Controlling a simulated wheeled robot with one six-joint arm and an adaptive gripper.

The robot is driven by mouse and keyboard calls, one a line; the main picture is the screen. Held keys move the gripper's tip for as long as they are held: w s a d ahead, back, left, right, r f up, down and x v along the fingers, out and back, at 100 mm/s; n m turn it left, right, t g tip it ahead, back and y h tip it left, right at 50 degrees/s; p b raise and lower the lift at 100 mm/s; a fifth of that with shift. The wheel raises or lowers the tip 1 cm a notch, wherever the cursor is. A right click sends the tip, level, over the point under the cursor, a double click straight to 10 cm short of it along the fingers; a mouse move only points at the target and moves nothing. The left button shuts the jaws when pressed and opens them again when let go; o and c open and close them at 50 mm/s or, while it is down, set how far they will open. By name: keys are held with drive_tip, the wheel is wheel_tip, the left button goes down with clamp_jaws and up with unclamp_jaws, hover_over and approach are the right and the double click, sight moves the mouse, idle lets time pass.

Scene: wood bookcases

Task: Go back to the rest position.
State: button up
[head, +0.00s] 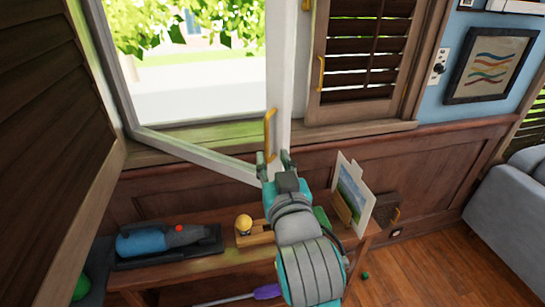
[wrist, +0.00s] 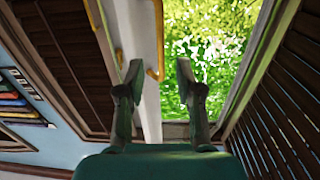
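My gripper (head: 274,160) is raised at the lower corner of a white window frame (head: 281,75), above a wooden shelf unit. Its two fingers are spread apart, and no object shows between them. In the wrist view my gripper (wrist: 158,82) has its fingers open toward the white frame (wrist: 145,60) and the greenery outside. A yellow handle (head: 269,133) on the frame is just above the fingers in the head view. I cannot tell whether a finger touches the frame.
The low wooden shelf (head: 200,266) holds a blue handheld vacuum (head: 160,240), a yellow-topped wooden item (head: 244,225) and a small landscape picture (head: 353,195). A dark louvered shutter (head: 50,130) stands at left. A grey sofa (head: 510,215) is at right. Wooden floor (head: 420,270) is mostly clear.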

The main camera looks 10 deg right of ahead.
drive_tip(key=s+d+f+g, duration=0.1)
drive_tip(key=s+d+f, duration=0.2)
drive_tip(key=s+f, duration=0.35)
drive_tip(key=s+d+f+n, duration=0.1)
drive_tip(key=s+d+f, duration=0.15)
drive_tip(key=f, duration=0.65)
drive_tip(key=s+d+f+g, duration=0.1)
drive_tip(key=s+d+f, duration=0.1)
drive_tip(key=s+f, duration=0.5)
drive_tip(key=s+d+f, duration=0.1)
drive_tip(key=s+f, duration=0.1)
drive_tip(key=s, duration=0.6)
drive_tip(key=s+d+f+m, duration=0.1)
drive_tip(key=s+d+f, duration=0.1)
drive_tip(key=s, duration=0.7)
drive_tip(key=s+d+f+g+h, duration=0.1)
drive_tip(key=s+d+f, duration=0.1)
drive_tip(key=s, duration=0.7)
drive_tip(key=shift+s+f+m, duration=0.15)
drive_tip(key=shift+f+m, duration=0.25)
drive_tip(key=shift+f, duration=0.05)
drive_tip(key=shift+d, duration=0.15)
